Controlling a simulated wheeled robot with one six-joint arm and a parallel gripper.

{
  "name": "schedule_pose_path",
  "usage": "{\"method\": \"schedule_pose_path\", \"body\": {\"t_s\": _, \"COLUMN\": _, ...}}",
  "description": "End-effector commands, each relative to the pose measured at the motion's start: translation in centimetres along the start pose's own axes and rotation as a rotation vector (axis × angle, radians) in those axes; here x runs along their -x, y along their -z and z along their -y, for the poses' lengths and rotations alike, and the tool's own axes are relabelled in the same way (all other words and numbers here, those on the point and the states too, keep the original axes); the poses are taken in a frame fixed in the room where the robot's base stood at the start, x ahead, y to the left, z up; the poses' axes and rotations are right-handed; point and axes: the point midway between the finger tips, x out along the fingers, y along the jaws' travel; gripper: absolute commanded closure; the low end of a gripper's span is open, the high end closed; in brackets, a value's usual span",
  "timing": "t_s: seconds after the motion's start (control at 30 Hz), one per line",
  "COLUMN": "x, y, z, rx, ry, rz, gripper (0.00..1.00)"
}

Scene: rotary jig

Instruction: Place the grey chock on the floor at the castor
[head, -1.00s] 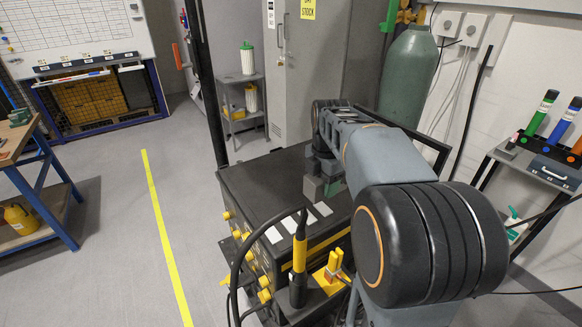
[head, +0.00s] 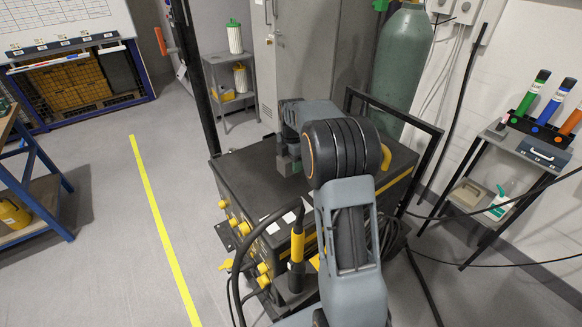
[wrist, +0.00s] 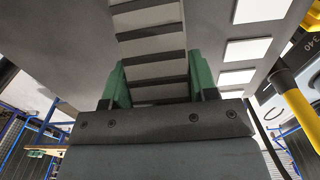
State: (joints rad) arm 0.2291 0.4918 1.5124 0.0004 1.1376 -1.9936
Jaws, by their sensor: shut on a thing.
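My gripper (head: 288,164) is over the top of the black welding cart (head: 240,180) in the head view. In the wrist view its two green fingers (wrist: 160,82) are shut on the grey chock (wrist: 150,48), a light grey block with dark crosswise bands. The chock lies between the fingers and reaches to the top edge of the picture. In the head view I cannot tell the chock apart from the fingers. Whether it touches the cart top is unclear. The castor is not visible in either view.
A torch with a yellow band (head: 297,245) and cables stand at the cart's front. A green gas cylinder (head: 402,70) stands behind it. Open floor with a yellow line (head: 160,220) lies to the left. A small side table (head: 525,150) is at the right.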

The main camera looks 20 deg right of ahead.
Motion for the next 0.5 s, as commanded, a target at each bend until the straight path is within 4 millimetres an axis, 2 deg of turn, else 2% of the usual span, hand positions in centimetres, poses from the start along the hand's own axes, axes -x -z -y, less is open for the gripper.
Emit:
{"method": "schedule_pose_path", "body": {"t_s": 0.27, "x": -1.0, "y": -0.2, "z": -0.8, "rx": 0.0, "ry": 0.0, "rz": 0.0, "gripper": 0.84}}
{"method": "schedule_pose_path", "body": {"t_s": 0.5, "x": -3.9, "y": -0.2, "z": -0.8, "rx": -0.001, "ry": 0.001, "rz": -0.001, "gripper": 0.84}}
